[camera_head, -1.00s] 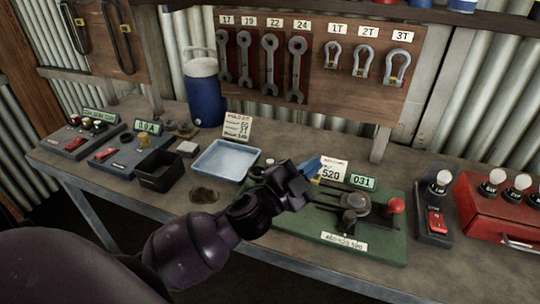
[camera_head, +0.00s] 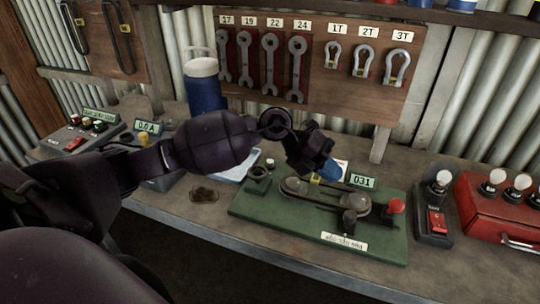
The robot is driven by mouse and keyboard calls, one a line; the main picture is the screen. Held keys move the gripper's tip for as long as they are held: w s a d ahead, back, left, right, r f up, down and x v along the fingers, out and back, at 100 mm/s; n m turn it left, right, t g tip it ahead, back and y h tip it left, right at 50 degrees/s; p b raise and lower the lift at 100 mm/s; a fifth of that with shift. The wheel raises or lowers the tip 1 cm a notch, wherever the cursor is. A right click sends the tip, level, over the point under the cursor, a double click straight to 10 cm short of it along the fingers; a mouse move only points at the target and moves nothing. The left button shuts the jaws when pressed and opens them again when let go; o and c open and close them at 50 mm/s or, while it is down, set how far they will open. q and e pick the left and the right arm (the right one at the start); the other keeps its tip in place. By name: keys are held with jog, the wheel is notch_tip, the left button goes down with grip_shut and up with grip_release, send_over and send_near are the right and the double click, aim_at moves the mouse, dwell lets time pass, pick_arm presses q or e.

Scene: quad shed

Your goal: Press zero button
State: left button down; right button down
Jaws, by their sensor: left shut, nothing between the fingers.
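No button with a readable zero label shows. The green board (camera_head: 300,232) on the bench carries a lever mechanism with a red knob (camera_head: 396,206), a dark round button-like part (camera_head: 258,176) at its left end, and a green display (camera_head: 363,181) reading 031. My left arm reaches in from the left across the bench. My right gripper is out of view.
A switch box with a bulb (camera_head: 437,218) and a red box with bulbs (camera_head: 500,215) stand at right. My arm partly hides the blue tray (camera_head: 236,168) and a meter (camera_head: 150,128). Wrenches (camera_head: 270,68) and shackles (camera_head: 365,65) hang behind.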

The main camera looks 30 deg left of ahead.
pick_arm(q)
jog(key=w+a+r+g+y, duration=0.1)
jog(key=w+a+y, duration=0.3)
jog(key=a+y, duration=0.5)
notch_tip(320, 180, up, 4)
jog(key=n+y, duration=0.2)
send_over(270, 161)
jog(key=s, duration=0.2)
jog(key=shift+w+d+r+g, duration=0.1)
jog(key=shift+w+d+g, duration=0.05)
jog(key=shift+d+g, duration=0.25)
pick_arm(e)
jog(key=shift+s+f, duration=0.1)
pick_arm(q)
jog(key=f, duration=0.4)
jog(key=w+f, duration=0.1)
jog(key=f, duration=0.7)
jog(key=shift+w+a+f, duration=0.15)
jog(key=shift+a, duration=0.1)
jog(key=shift+f, duration=0.65)
jog(key=shift+w+f, duration=0.1)
jog(key=shift+f, duration=0.1)
